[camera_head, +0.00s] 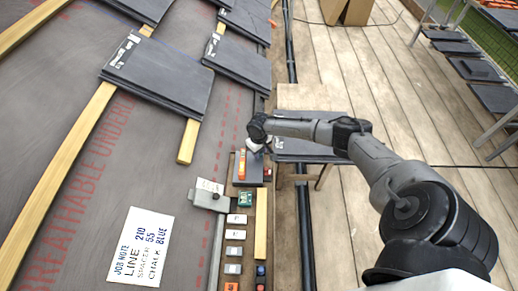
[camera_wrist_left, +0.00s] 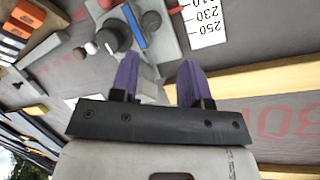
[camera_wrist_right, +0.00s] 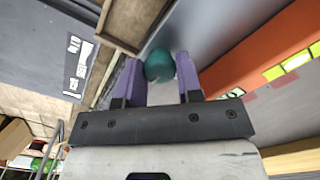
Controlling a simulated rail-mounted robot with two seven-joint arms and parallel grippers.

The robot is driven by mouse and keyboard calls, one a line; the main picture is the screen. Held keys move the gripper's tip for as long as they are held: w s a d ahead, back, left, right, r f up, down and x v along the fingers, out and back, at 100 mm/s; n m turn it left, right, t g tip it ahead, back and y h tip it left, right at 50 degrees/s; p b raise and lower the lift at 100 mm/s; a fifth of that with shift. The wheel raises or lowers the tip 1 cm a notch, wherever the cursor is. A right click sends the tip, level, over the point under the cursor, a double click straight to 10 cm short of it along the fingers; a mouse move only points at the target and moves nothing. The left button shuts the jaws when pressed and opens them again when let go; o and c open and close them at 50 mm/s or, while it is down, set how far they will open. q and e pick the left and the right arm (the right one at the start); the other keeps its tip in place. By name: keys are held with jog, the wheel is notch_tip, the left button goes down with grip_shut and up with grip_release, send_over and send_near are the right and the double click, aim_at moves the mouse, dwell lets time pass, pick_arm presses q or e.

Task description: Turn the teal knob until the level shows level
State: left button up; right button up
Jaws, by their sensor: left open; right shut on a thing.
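The teal knob (camera_wrist_right: 160,65) sits between the purple fingers of my right gripper (camera_wrist_right: 160,78) in the right wrist view, and the fingers are shut on it. In the head view my right gripper (camera_head: 256,146) is at the dark plate, and the knob is hidden there. The orange level (camera_wrist_right: 262,66) lies close beside the knob, with yellow-green vials; their bubbles are too small to read. The level (camera_head: 242,163) also shows on the dark plate (camera_head: 249,180). My left gripper (camera_wrist_left: 158,82) is open in the left wrist view, with nothing clearly held between its fingers.
In the left wrist view a grey device with a black knob (camera_wrist_left: 115,35) and blue bar (camera_wrist_left: 136,26) is beyond the left fingers, near a numbered scale (camera_wrist_left: 204,22). In the head view a job note (camera_head: 140,245), slates (camera_head: 160,72) and wooden battens (camera_head: 62,165) lie on the roof.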

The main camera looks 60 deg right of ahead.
jog(key=o, duration=0.9)
jog(key=shift+r, duration=0.1)
notch_tip(320, 180, up, 14)
jog(key=p, duration=0.5)
jog(key=shift+p, duration=0.4)
jog(key=shift+f, duration=0.2)
